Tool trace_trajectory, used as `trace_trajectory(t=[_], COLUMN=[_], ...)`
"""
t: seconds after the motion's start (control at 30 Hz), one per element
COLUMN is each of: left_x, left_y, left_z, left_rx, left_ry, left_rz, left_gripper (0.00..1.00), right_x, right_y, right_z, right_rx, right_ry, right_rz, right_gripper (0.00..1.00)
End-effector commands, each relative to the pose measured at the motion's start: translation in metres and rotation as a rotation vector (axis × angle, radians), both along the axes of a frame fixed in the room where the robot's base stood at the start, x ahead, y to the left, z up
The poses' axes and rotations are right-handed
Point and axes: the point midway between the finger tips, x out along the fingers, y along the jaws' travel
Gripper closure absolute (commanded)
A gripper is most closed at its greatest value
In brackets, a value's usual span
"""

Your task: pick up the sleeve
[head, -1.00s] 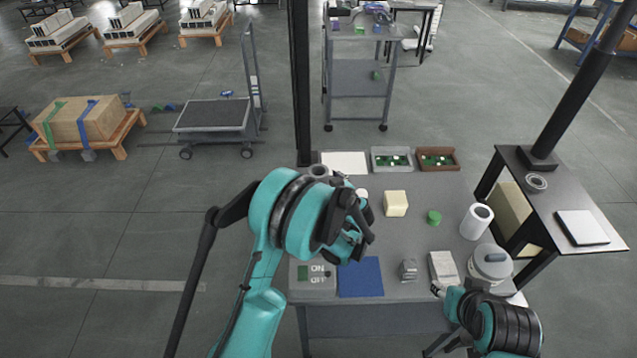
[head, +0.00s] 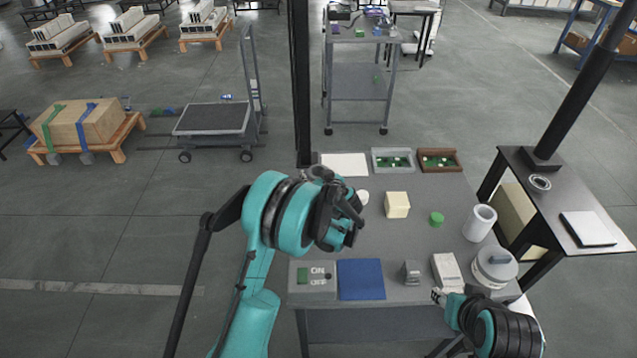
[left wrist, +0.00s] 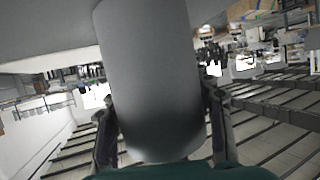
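The sleeve (left wrist: 152,80) is a smooth grey cylinder that fills the middle of the left wrist view. The fingers of my left gripper (left wrist: 162,135) lie along both its sides and appear to touch it. In the head view my left gripper (head: 322,173) is at the far left part of the grey table (head: 395,265), and its dark parts largely hide the sleeve. Whether the sleeve still rests on the table is unclear. My right gripper (head: 438,296) is low at the table's front right edge, small and partly hidden by its arm.
A cream block (head: 397,205), a green disc (head: 436,219), a white roll (head: 479,223) and a lidded canister (head: 494,266) stand on the table. A blue mat (head: 361,279) and an ON/OFF panel (head: 312,280) lie in front. Two trays (head: 438,160) sit behind. A black post (head: 300,85) rises behind my gripper.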

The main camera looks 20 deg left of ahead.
Motion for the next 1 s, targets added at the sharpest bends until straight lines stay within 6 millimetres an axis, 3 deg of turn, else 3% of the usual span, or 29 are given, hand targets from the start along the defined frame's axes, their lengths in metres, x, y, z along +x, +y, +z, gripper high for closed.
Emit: trace_trajectory(t=[0.47,0.53,0.6,0.73,1.0], left_x=[0.0,0.0,0.0,0.0,-0.002], left_y=[0.0,0.0,0.0,0.0,-0.068], left_z=[0.006,0.012,0.022,0.047,0.083], left_rx=[0.0,0.0,0.0,0.0,0.0], left_ry=[0.0,0.0,0.0,0.0,0.0], left_rz=[0.0,0.0,0.0,0.0,-0.005], left_gripper=[0.87,0.88,1.0,1.0,1.0], right_x=[0.0,0.0,0.0,0.0,0.0], right_y=[0.0,0.0,0.0,0.0,0.0], right_z=[0.003,0.007,0.011,0.024,0.045], right_rx=[0.0,0.0,0.0,0.0,0.0], right_ry=[0.0,0.0,0.0,0.0,0.0], right_rz=[0.0,0.0,0.0,0.0,0.0], right_gripper=[0.6,0.6,0.6,0.6,0.6])
